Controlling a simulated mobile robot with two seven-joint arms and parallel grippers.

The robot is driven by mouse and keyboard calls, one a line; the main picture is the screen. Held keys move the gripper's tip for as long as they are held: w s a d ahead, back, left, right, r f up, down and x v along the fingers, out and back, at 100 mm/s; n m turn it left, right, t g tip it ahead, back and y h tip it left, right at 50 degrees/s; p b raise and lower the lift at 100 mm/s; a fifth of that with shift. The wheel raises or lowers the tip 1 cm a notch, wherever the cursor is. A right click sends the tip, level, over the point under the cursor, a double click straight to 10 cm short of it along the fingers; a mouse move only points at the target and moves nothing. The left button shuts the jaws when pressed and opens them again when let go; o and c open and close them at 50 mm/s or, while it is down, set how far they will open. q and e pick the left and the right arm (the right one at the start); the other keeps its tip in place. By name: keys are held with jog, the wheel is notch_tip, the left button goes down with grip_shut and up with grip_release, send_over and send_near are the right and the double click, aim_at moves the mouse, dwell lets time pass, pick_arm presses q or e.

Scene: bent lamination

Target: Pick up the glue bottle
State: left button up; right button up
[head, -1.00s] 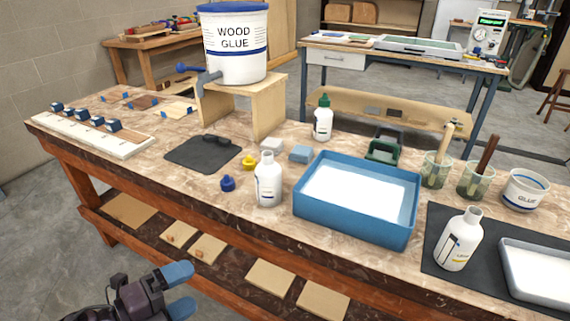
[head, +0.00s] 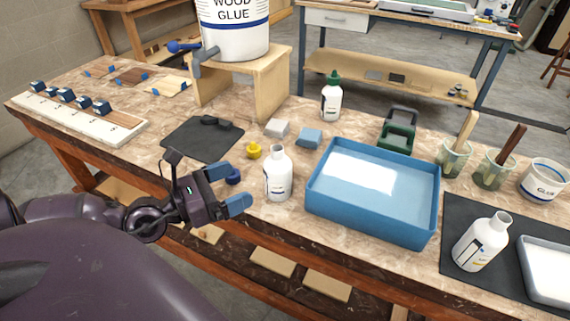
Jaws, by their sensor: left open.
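A white bottle (head: 278,177) with an open neck and a small label stands upright near the front edge of the bench, left of the blue tray. My left gripper (head: 229,189) is open and empty, just left of this bottle, with its blue fingertips towards it and a gap between. Another open white bottle (head: 481,243) stands on a dark mat at the right. A third white bottle (head: 331,100) with a green cap stands farther back. Which one is the glue bottle cannot be told from the labels. My right gripper is out of view.
The blue tray (head: 372,225) is right of the near bottle. A wood glue bucket (head: 234,30) stands on a wooden stand (head: 268,90) at the back.

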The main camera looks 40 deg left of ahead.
aim_at(279, 166)
pick_arm(q)
jog(key=shift+r+p+x, duration=0.15)
jog(key=shift+p+x, duration=0.25)
jog(key=shift+x, duration=0.7)
jog(key=shift+r+p+x, duration=0.15)
jog(key=shift+p+x, duration=0.25)
jog(key=shift+x, duration=0.65)
jog(key=shift+w+d+f, duration=0.15)
jog(key=shift+w+d, duration=0.25)
jog(key=shift+w, duration=0.3)
jog(key=p+x, duration=0.1)
jog(key=x, duration=0.3)
jog(key=shift+f, duration=0.15)
jog(key=shift+w+d, duration=0.1)
jog(key=shift+w, duration=0.25)
jog(key=shift+c, duration=0.3)
jog(key=c, duration=1)
jog(key=shift+c, duration=0.2)
